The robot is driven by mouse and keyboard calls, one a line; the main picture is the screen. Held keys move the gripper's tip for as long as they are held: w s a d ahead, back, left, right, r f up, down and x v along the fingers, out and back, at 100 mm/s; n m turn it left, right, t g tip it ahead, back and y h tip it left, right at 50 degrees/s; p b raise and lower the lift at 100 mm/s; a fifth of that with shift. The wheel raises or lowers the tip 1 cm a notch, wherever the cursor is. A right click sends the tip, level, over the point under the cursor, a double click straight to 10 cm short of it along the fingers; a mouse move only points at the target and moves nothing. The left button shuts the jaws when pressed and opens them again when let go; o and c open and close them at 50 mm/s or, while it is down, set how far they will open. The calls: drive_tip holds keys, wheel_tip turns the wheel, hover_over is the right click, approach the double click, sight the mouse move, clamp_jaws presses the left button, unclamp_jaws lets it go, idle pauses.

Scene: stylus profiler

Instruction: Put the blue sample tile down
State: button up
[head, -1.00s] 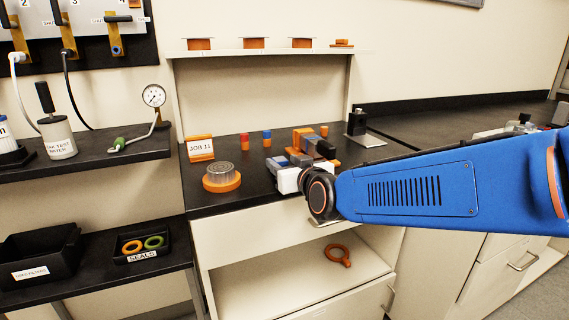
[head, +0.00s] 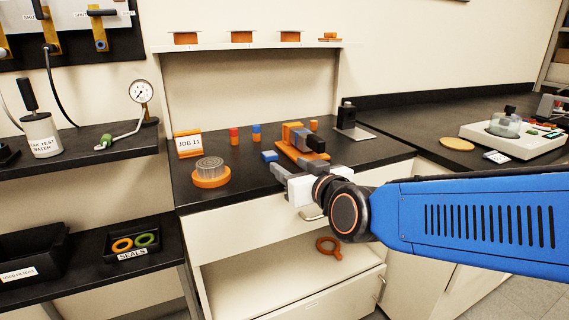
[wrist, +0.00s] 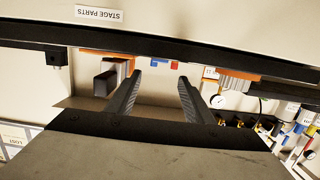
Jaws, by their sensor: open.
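The blue sample tile (head: 269,156) lies on the black bench top (head: 240,193) in the head view, just left of the orange-based profiler stage (head: 301,150). My gripper (head: 287,170) is at the bench's front edge, on the near side of the tile. It is open, and nothing shows between its fingers. A small gap seems to separate it from the tile. In the wrist view my gripper (wrist: 158,90) also shows spread fingers with an empty space between them. I cannot make out the tile there.
Red-topped (head: 234,136) and blue-topped (head: 256,133) orange pieces stand behind. A black-and-grey block (head: 347,117) stands at the back right. Bench between holder and tile is clear.

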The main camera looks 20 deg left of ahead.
drive_tip(key=shift+v, duration=0.8)
drive_tip(key=w+d+f+m+g+h, duration=0.1)
drive_tip(key=d+f+m+h, duration=0.2)
drive_tip(key=d, duration=1.2)
drive_tip(key=w+d+f+m+h, duration=0.1)
drive_tip(key=d+f+h, duration=0.35)
drive_tip(key=d, duration=0.95)
drive_tip(key=s+d+f+m+g+h, duration=0.1)
drive_tip(key=s+d+f, duration=0.1)
drive_tip(key=d, duration=0.5)
drive_tip(key=s+d+f+m+g+h, duration=0.1)
drive_tip(key=s+d+f, duration=0.2)
drive_tip(key=s+d, duration=0.2)
drive_tip(key=shift+d+f+m, duration=0.25)
drive_tip(key=shift+d+m, duration=0.15)
drive_tip(key=shift+d, duration=0.65)
drive_tip(key=shift+o, duration=0.7)
drive_tip(key=s+d+f+m+g+h, duration=0.2)
drive_tip(key=s+d+f+m+h, duration=0.1)
drive_tip(key=s+d, duration=0.6)
drive_tip(key=shift+s+d+f+g, duration=0.2)
drive_tip(key=shift+s+f+g, duration=0.1)
drive_tip(key=shift+s+f, duration=0.65)
